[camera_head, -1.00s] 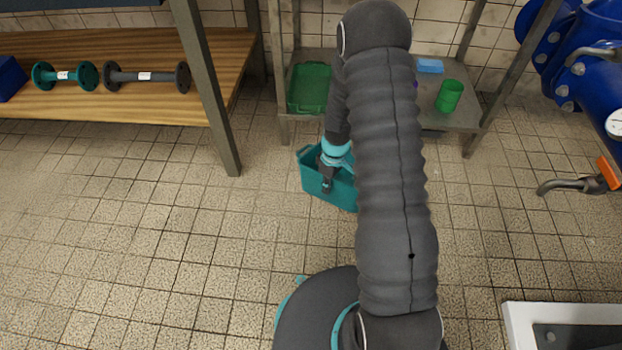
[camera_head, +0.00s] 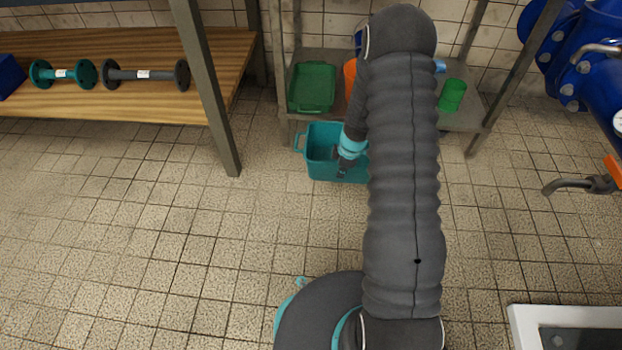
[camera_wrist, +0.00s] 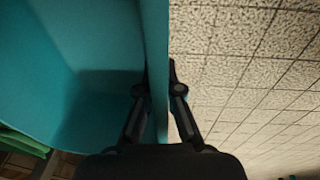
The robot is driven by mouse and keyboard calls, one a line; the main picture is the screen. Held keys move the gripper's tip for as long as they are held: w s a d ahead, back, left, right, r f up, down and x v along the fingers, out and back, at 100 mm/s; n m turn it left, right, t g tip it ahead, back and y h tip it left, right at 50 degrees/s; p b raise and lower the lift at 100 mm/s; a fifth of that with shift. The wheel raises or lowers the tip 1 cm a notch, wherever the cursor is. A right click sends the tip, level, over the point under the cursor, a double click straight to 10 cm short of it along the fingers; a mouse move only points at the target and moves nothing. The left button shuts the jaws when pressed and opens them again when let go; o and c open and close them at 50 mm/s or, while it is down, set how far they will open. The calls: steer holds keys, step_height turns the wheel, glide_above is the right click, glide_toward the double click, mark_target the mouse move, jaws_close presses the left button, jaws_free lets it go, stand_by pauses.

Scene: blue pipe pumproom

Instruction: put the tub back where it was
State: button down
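The tub is a teal open-topped bin (camera_head: 321,150) with a handle at its left end. In the head view it is in front of the low grey shelf, and my arm hides its right part. My gripper (camera_head: 343,171) is at its near wall. In the wrist view the fingers (camera_wrist: 162,85) lie on both sides of the teal wall (camera_wrist: 156,40), closed on it. The inside that shows looks empty. I cannot tell for certain how high the tub is above the floor.
The low grey shelf (camera_head: 463,121) bears a green tray (camera_head: 312,88), an orange thing (camera_head: 350,75) partly hidden by my arm, and a green cup (camera_head: 452,95). A wooden bench (camera_head: 110,105) with flanged pipe pieces is at left. Blue pipework (camera_head: 590,60) is at right. Tiled floor lies clear at left.

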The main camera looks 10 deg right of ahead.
mark_target(310, 174)
steer(key=w+a+f, duration=0.1)
steer(key=a+f, duration=0.1)
steer(key=a, duration=0.1)
steer(key=w+a+f, duration=0.2)
steer(key=a, duration=0.1)
steer(key=w+a+f, duration=0.2)
steer(key=a, duration=0.1)
steer(key=shift+w+f, duration=0.15)
steer(key=shift+w, duration=0.05)
steer(key=shift+a+f, duration=0.1)
steer(key=shift+f, duration=1.95)
steer(key=shift+f, duration=0.15)
steer(key=c, duration=1.3)
jaws_free()
